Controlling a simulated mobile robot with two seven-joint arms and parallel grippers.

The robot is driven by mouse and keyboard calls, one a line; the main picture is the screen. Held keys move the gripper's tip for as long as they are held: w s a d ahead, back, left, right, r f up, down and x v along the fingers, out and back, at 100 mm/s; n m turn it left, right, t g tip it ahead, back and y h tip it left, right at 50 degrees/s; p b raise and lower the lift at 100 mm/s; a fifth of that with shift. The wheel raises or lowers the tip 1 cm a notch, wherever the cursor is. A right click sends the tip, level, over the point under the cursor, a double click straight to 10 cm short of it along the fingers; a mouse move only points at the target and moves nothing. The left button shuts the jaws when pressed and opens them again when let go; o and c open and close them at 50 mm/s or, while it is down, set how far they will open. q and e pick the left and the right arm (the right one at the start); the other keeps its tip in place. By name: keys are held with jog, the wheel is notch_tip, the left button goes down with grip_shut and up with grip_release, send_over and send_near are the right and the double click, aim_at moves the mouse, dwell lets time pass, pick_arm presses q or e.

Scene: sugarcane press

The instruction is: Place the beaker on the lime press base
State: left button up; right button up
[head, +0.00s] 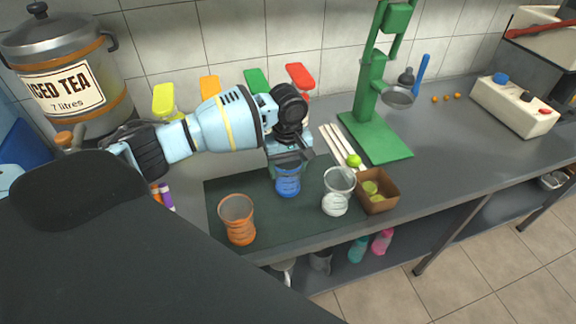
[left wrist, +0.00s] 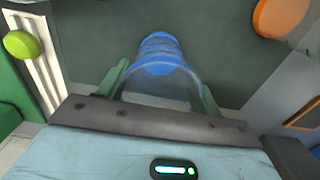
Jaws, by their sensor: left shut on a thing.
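My left gripper (head: 288,162) reaches in from the left and is shut on the blue beaker (head: 288,184). In the left wrist view the same beaker (left wrist: 158,50) sits upright between the two fingers (left wrist: 160,85). Its bottom is over the dark mat; I cannot tell whether it touches it. The green lime press (head: 371,80) stands to the right at the back, and the top of its flat base (head: 388,147) is clear in front of the column. My right gripper is not in view.
An orange beaker (head: 238,222) and a clear beaker with white contents (head: 337,190) stand on the dark mat (head: 270,228). A brown box (head: 378,203) of lime pieces, a lime (head: 354,160) and pale sticks (head: 336,142) lie between mat and press. An iced tea urn (head: 66,85) stands left.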

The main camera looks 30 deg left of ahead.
pick_arm(q)
jog(key=shift+f, duration=0.1)
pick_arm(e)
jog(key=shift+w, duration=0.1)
pick_arm(q)
jog(key=o, duration=1)
jog(key=shift+r, duration=0.25)
notch_tip(320, 180, up, 12)
jog(key=p, duration=0.1)
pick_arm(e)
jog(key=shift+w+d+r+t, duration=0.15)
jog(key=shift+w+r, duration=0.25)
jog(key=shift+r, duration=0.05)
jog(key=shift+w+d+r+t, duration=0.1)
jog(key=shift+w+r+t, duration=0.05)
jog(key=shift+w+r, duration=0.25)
pick_arm(q)
jog(key=shift+o, duration=0.4)
jog(key=shift+f, duration=0.15)
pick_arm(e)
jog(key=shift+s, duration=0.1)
